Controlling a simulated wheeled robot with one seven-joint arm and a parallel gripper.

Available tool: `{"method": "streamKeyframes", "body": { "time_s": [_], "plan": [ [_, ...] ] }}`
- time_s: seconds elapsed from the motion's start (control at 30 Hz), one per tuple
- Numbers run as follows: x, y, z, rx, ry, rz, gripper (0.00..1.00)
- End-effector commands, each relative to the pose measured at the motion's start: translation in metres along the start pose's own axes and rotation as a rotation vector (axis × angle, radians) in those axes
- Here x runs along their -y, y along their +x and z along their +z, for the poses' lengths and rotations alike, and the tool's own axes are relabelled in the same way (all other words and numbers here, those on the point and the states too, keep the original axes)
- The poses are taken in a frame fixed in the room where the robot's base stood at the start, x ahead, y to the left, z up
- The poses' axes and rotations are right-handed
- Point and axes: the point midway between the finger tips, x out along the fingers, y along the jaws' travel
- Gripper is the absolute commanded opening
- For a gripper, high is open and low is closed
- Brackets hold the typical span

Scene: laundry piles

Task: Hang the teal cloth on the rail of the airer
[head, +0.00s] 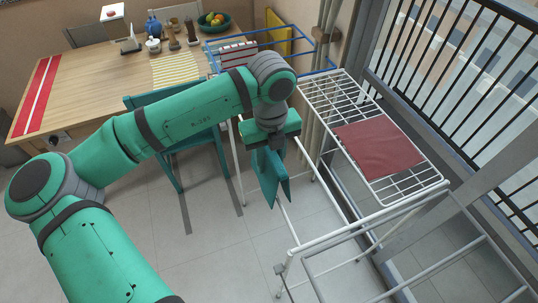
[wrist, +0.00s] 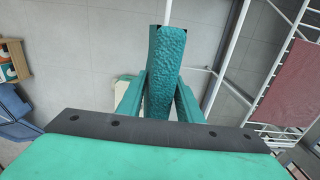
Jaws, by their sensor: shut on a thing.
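The teal cloth (head: 268,178) hangs folded below my gripper (head: 271,148) in the head view, clear of the floor. In the wrist view the cloth (wrist: 166,75) is a narrow textured strip between the two fingers of my gripper (wrist: 158,100), which is shut on it. The white airer (head: 352,232) stands to the right of and below the gripper, with bare rails at its front. A dark red cloth (head: 376,149) lies flat over its wire top; it also shows in the wrist view (wrist: 292,85). The teal cloth looks apart from the rails, though depth is hard to judge.
A wooden table (head: 95,80) with a fruit bowl (head: 214,20), bottles and striped cloths stands at the back left. A teal chair (head: 178,125) is behind my arm. A blue rack (head: 300,38) is at the back. A balcony railing (head: 460,75) bounds the right.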

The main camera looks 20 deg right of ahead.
Motion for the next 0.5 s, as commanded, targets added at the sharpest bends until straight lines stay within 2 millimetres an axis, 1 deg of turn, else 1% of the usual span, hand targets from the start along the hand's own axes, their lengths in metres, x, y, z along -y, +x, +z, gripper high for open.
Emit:
{"method": "streamKeyframes", "body": {
  "time_s": [0.5],
  "plan": [
    [0.0,0.036,-0.001,-0.002,0.0,0.0,0.08]
  ]
}}
